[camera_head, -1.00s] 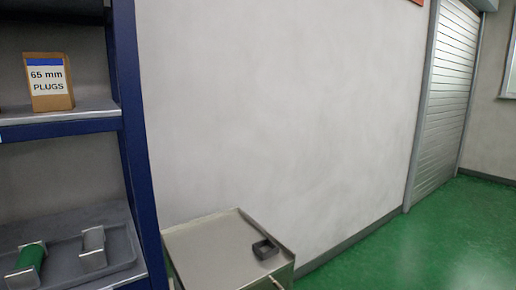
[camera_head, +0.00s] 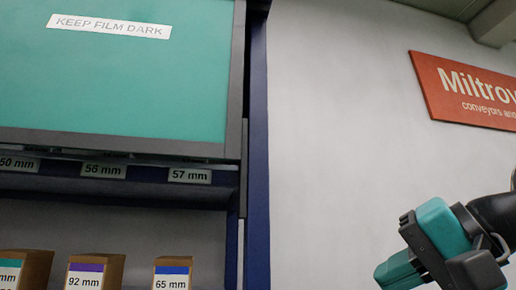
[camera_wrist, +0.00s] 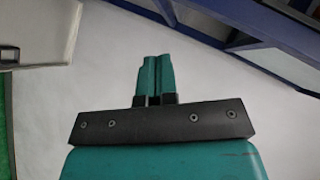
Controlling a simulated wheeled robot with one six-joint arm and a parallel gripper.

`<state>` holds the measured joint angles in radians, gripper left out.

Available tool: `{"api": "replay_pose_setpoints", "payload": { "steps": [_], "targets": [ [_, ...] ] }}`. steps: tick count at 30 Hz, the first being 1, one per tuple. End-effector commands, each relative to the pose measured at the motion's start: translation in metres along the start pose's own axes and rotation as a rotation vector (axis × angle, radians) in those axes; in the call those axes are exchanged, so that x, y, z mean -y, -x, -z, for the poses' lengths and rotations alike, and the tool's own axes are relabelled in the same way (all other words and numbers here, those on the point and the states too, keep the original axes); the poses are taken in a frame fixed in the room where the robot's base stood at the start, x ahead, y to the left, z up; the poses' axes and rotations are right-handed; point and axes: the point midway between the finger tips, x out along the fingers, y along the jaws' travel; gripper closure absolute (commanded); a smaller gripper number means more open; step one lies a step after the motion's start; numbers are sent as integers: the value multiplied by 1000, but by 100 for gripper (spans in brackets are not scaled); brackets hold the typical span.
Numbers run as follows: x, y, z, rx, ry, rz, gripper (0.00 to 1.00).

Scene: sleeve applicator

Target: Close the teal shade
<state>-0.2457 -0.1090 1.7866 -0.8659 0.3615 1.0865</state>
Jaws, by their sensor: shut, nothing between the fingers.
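The teal shade (camera_head: 140,75) is at the upper left of the head view, a flat panel in a dark frame with a "KEEP FILM DARK" label (camera_head: 108,26). Its lower edge hangs just above a shelf edge with size tags. Its top is out of view. My gripper (camera_head: 385,278) is at the lower right of the head view, to the right of the shelf and apart from the shade, its tips near the bottom edge. In the wrist view my gripper (camera_wrist: 154,62) has its two teal fingers together, with nothing between them.
Below the shade, size tags (camera_head: 103,171) line a shelf edge, and boxes (camera_head: 172,272) stand lower down. A blue shelf post (camera_head: 257,150) rises right of the shade. An orange sign (camera_head: 470,90) hangs on the wall. A bare grey wall (camera_head: 340,130) lies between post and arm.

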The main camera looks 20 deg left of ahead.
Motion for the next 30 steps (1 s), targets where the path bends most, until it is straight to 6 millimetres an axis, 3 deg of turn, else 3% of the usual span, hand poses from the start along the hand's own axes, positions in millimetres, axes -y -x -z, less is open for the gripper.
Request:
{"api": "replay_pose_setpoints", "payload": {
  "steps": [1, 3, 6, 9, 13, 17, 30],
  "targets": [
    [47, 10, 21, -17, -60, 97, 100],
    [96, 24, 35, -10, -149, 218, 100],
    [147, 43, 44, 30, -245, 346, 100],
    [176, 57, 47, 72, -306, 421, 100],
    [192, 62, 47, 102, -343, 459, 100],
    [200, 51, 46, 108, -349, 462, 100],
    [242, -27, 41, 106, -347, 459, 100]
  ]
}}
